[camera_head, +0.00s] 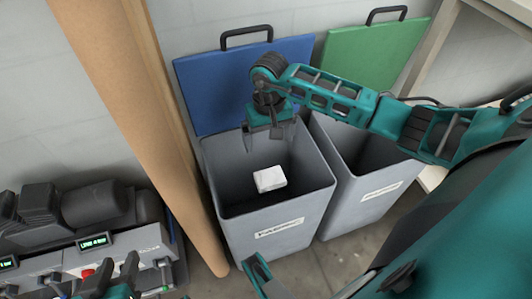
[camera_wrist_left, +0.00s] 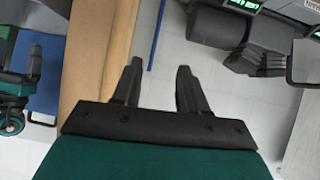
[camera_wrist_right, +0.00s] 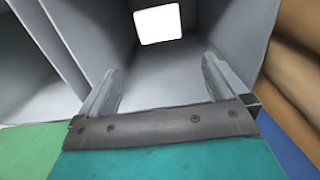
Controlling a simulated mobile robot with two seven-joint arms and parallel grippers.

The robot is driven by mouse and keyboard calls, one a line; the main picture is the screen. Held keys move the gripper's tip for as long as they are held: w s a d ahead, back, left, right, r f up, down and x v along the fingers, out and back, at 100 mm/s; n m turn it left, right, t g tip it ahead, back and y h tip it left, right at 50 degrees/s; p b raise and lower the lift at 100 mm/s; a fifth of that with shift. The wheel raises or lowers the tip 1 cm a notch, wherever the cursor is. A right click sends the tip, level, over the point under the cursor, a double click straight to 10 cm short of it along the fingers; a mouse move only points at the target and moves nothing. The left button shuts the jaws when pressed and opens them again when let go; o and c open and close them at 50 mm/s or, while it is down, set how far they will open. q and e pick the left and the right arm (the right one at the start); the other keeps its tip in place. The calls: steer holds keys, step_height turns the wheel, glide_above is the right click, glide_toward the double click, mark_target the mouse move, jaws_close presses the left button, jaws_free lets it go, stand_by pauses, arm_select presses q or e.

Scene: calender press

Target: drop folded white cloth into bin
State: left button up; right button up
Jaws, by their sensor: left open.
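The folded white cloth (camera_head: 270,179) is inside the opening of the left grey bin (camera_head: 245,234), below my right gripper (camera_head: 270,145). I cannot tell whether it touches the bin floor. The right gripper is open and empty above this bin, its fingers pointing down and apart from the cloth. In the right wrist view the cloth (camera_wrist_right: 157,24) is a white block beyond the open fingers (camera_wrist_right: 160,88). My left gripper (camera_head: 118,270) is at the lower left, by the press machine. The left wrist view shows its fingers (camera_wrist_left: 158,78) apart with nothing between them.
A blue lid (camera_head: 235,80) stands raised behind the left bin. A second grey bin (camera_head: 365,195) with a raised green lid (camera_head: 350,52) stands to its right. A tall brown post (camera_head: 150,130) stands left of the bins. A machine with lit displays (camera_head: 92,240) is at the lower left.

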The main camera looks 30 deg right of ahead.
arm_select(q)
steer(key=shift+a, duration=0.1)
steer(key=shift+s+a+r+p, duration=0.2)
steer(key=shift+a+r+p, duration=0.4)
steer(key=shift+p, duration=1.05)
arm_select(e)
step_height(320, 180, up, 13)
